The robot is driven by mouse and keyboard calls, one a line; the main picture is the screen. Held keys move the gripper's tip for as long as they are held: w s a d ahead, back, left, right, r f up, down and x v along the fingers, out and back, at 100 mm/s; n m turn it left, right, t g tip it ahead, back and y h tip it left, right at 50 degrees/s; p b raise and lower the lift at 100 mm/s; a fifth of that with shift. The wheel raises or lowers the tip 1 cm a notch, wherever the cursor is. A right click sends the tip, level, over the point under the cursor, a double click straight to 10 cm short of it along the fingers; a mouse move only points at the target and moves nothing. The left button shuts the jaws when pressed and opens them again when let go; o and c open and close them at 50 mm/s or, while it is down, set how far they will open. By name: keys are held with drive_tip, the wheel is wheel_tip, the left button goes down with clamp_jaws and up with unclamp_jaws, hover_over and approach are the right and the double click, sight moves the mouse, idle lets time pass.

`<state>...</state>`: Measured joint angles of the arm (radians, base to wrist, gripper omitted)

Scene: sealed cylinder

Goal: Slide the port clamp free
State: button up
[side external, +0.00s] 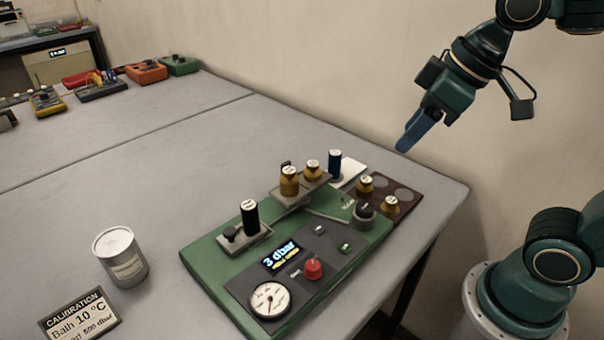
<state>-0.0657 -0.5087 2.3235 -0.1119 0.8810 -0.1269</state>
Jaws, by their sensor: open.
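A green instrument board (205,262) lies on the grey table. Brass weights (289,182) stand on a raised plate at the board's back. My gripper (408,138) has blue fingers and is open and empty. It hangs high at the upper right, well apart from the board. The finger gap is hard to see from this side.
A dark knob (364,211), a gauge (270,301) and a red knob (313,268) stick up. A can (121,257) stands left.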

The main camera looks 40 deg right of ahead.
sight(230, 231)
drive_tip(key=w+a+f+n+g+y, duration=0.1)
drive_tip(key=w+a+f+n, duration=0.1)
drive_tip(key=w+a+n, duration=0.3)
drive_tip(key=w+a+f+n+g+y, duration=0.2)
drive_tip(key=w+a+n, duration=0.3)
drive_tip(key=w+a, duration=0.6)
drive_tip(key=shift+w+a+f, duration=0.35)
drive_tip(key=shift+w+a, duration=0.05)
drive_tip(key=shift+w, duration=0.1)
drive_tip(key=x, duration=1.3)
drive_tip(key=shift+s+a+f, duration=0.1)
drive_tip(key=shift+a+f, duration=0.05)
drive_tip(key=shift+f, duration=0.3)
drive_tip(key=shift+c, duration=0.5)
clamp_jaws()
